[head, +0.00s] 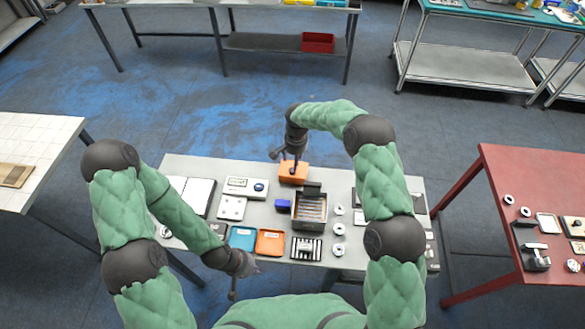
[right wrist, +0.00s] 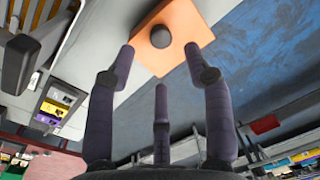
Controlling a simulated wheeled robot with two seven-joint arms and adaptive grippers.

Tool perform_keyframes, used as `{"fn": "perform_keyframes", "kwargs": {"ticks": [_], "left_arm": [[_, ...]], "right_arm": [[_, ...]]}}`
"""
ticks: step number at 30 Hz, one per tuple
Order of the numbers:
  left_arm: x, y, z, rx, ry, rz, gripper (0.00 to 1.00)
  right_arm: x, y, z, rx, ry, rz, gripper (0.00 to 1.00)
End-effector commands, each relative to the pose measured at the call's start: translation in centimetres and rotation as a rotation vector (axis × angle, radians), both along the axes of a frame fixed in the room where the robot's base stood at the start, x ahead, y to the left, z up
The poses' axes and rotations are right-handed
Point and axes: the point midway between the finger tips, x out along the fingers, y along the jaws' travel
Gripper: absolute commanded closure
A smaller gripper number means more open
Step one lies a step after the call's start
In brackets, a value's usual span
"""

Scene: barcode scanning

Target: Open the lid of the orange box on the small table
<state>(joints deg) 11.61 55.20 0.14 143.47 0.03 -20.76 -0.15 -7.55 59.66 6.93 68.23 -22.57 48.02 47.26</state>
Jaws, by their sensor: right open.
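The orange box (head: 293,178) stands near the far edge of the small grey table (head: 183,168). In the right wrist view the orange box (right wrist: 183,18) shows a dark round knob (right wrist: 161,37) on its face, and its lid looks shut. My right gripper (head: 293,163) is directly at the box from above; in the right wrist view its fingers (right wrist: 163,72) are spread, with the knob between and just beyond the tips. I cannot tell whether any finger touches it. My left gripper (head: 236,285) hangs low near the table's front edge, away from the box; its fingers are too small to read.
A red table (head: 475,200) stands at right. A white table (head: 60,130) stands at left.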

Motion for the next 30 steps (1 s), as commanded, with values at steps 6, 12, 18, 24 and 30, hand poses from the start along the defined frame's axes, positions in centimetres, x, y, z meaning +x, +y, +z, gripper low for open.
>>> {"fn": "perform_keyframes", "kwargs": {"ticks": [6, 12, 18, 24, 30], "left_arm": [[0.0, 0.0, 0.4, 0.0, -0.001, 0.0, 1.0], [0.0, 0.0, 0.6, 0.0, -0.001, 0.0, 1.0], [0.0, 0.0, 0.6, 0.0, -0.001, 0.0, 1.0], [0.0, 0.0, 0.6, 0.0, -0.001, 0.0, 1.0], [0.0, 0.0, 0.6, 0.0, -0.001, 0.0, 1.0]], "right_arm": [[0.0, 0.2, -3.9, -0.001, 0.003, 0.0, 0.48], [0.1, 0.3, -6.1, 0.0, 0.001, 0.0, 0.48], [0.2, 0.4, -6.9, 0.0, 0.0, 0.0, 0.48], [0.2, 0.4, -6.9, 0.0, 0.0, 0.0, 0.48], [0.2, 0.4, -6.9, 0.0, 0.0, 0.0, 0.99]]}}
